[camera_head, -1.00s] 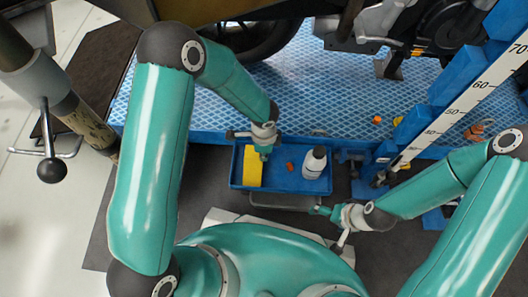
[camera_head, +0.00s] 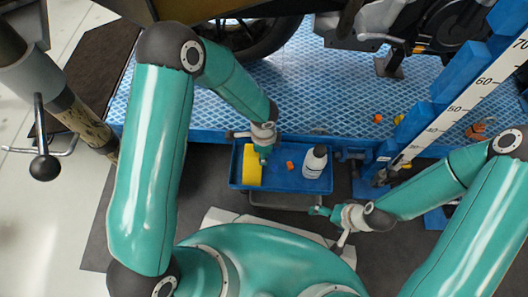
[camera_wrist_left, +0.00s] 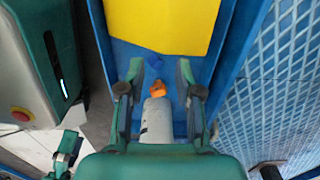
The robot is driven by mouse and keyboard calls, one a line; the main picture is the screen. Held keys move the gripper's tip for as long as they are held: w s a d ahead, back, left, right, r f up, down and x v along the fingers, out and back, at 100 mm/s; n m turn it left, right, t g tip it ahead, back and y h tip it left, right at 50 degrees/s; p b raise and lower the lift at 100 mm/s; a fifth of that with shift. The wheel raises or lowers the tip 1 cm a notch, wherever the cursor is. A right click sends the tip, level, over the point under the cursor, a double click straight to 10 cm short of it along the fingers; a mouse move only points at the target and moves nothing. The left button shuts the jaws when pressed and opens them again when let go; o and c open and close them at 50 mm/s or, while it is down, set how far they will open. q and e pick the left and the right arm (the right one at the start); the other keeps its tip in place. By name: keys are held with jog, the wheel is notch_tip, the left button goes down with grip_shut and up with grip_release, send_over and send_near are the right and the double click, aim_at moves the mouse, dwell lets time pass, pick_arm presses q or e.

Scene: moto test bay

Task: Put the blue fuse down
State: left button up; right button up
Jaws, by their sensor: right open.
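A small dark-blue shape, which looks like the blue fuse (camera_wrist_left: 154,62), shows between my left fingertips in the left wrist view, over the blue tray (camera_head: 236,176). I cannot tell whether it touches the tray floor. My left gripper (camera_head: 264,159) is over the tray, beside the yellow block (camera_head: 252,165). Its two fingers stand apart in the left wrist view (camera_wrist_left: 159,68), so it is open. In the head view the fuse cannot be made out. My right gripper (camera_head: 318,211) is open and empty, in front of the tray's right side.
In the tray, an orange piece (camera_head: 291,166) lies between the yellow block and a white bottle (camera_head: 315,162). The blue platform (camera_head: 300,90) with a motorcycle wheel (camera_head: 250,35) lies behind. A ruler post (camera_head: 450,110) stands at the right, with small orange pieces (camera_head: 377,118) nearby.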

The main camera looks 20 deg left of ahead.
pick_arm(q)
notch_tip(320, 180, up, 13)
jog(key=p, duration=0.7)
jog(key=s+f+n+h, duration=0.2)
jog(key=s+f+n, duration=0.2)
jog(key=s+n, duration=0.3)
jog(key=s+a+f+n+h, duration=0.1)
jog(key=s+f+n, duration=0.4)
jog(key=n, duration=0.5)
jog(key=shift+s+a+f+n+t+h, duration=0.25)
jog(key=shift+s+n+h, duration=0.2)
jog(key=shift+s, duration=0.5)
notch_tip(320, 180, up, 34)
jog(key=p, duration=3.4)
jog(key=shift+f, duration=0.2)
jog(key=shift+d, duration=0.1)
